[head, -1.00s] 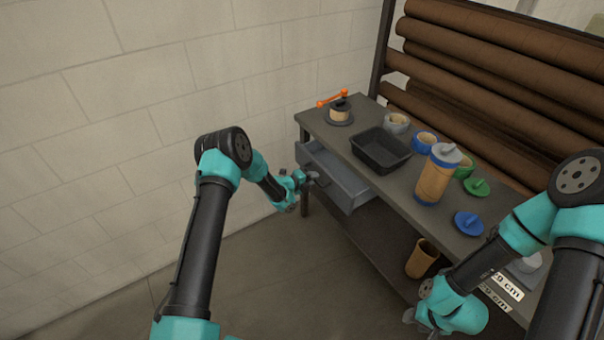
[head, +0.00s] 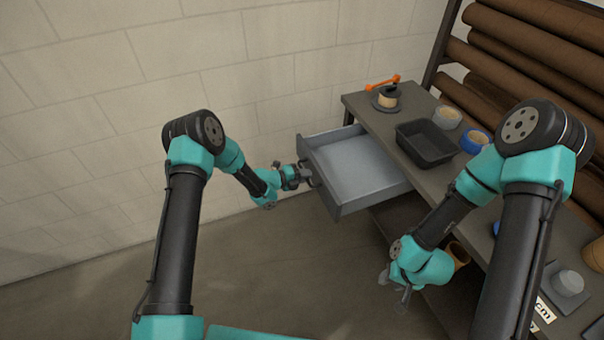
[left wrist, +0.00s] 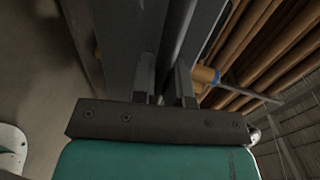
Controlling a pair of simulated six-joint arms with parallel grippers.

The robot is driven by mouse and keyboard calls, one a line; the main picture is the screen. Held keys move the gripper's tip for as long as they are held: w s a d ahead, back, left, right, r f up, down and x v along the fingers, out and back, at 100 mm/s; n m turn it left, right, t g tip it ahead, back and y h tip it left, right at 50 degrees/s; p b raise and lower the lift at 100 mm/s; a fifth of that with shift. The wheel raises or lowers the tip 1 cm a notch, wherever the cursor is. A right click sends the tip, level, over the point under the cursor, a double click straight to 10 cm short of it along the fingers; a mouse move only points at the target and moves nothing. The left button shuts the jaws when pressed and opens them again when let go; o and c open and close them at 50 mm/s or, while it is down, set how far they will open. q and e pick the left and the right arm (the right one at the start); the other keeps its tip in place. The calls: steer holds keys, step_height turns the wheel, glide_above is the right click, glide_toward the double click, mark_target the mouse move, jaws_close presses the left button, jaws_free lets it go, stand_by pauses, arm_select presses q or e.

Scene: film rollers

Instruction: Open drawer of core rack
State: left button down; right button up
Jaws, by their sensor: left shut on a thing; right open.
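The grey drawer (head: 366,205) of the core rack stands well out from under the bench top (head: 372,118) in the head view. Its inside looks empty. My left gripper (head: 306,176) is at the drawer's front face, shut on the drawer handle. In the left wrist view the two fingers (left wrist: 163,85) close around a dark bar, which is the handle. My right gripper (head: 396,290) is open and empty, low in front of the bench and apart from the drawer.
On the bench stand a black tray (head: 428,146), an orange-handled spool holder (head: 387,97), a grey-white tape roll (head: 447,117) and a blue one (head: 474,141). Brown rolls (head: 515,65) lie on the rack behind. A tan core (head: 457,254) stands below. The floor before the drawer is clear.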

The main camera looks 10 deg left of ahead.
arm_select(q)
steer(key=c, duration=1.1)
jaws_free()
steer(key=shift+c, duration=0.2)
steer(key=shift+a, duration=0.1)
steer(key=v, duration=1.7)
steer(key=shift+a, duration=0.1)
